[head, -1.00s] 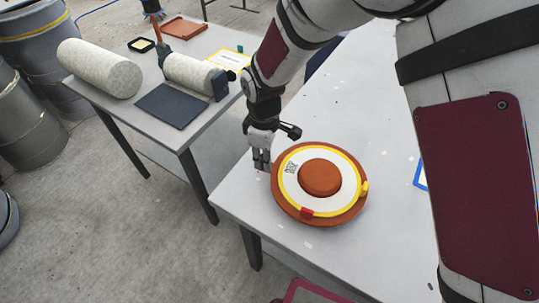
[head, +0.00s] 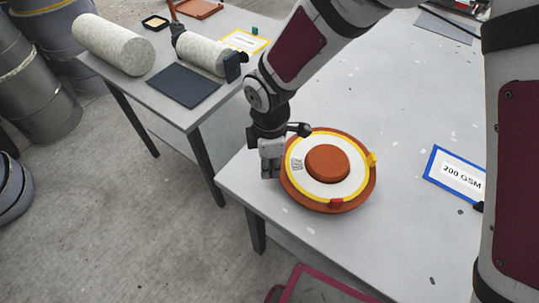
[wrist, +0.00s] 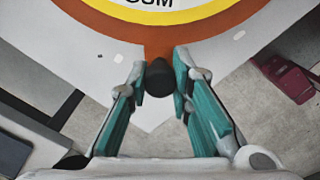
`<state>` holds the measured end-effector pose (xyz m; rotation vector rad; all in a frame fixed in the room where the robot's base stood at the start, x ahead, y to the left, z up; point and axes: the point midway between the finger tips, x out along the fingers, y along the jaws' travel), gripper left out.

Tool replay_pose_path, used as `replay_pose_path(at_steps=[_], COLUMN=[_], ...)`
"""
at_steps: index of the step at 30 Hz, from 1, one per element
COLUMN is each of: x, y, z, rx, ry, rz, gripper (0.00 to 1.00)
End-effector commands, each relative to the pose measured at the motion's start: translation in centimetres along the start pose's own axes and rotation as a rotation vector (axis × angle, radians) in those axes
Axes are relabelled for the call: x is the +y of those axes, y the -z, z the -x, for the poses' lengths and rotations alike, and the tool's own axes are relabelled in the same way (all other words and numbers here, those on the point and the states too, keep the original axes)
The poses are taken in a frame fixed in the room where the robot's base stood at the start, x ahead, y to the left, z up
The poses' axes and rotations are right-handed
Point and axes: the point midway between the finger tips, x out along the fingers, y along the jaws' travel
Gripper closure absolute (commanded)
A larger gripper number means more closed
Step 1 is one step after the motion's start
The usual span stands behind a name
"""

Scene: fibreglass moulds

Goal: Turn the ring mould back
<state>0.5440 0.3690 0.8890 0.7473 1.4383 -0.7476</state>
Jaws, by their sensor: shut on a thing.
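The ring mould (head: 290,192) is a round orange-brown disc with a raised centre dome (head: 327,162). It lies flat near the table's front left corner. A white ring with a yellow border lies around the dome. A red tab (head: 336,203) sits at the front of the ring and a yellow tab (head: 372,159) at its right. My gripper (head: 270,172) is at the mould's left edge, pointing down. In the wrist view my gripper (wrist: 160,85) has its teal fingers shut on a dark knob (wrist: 160,77) at the mould's rim.
The white table (head: 410,110) is clear behind the mould. A blue-framed "200 GSM" card (head: 458,172) lies to the right. A second table (head: 135,88) at the left holds fabric rolls (head: 112,44) and a dark mat (head: 183,84). A maroon frame (head: 315,285) stands in front.

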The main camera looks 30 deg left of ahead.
Motion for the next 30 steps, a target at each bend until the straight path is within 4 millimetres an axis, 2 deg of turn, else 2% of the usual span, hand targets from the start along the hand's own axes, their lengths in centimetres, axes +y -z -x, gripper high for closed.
replay_pose_path(at_steps=[30], x=[-6.9], y=[-1.7], z=[0.1], rx=[0.000], ry=[0.001], rz=[0.507], gripper=[1.00])
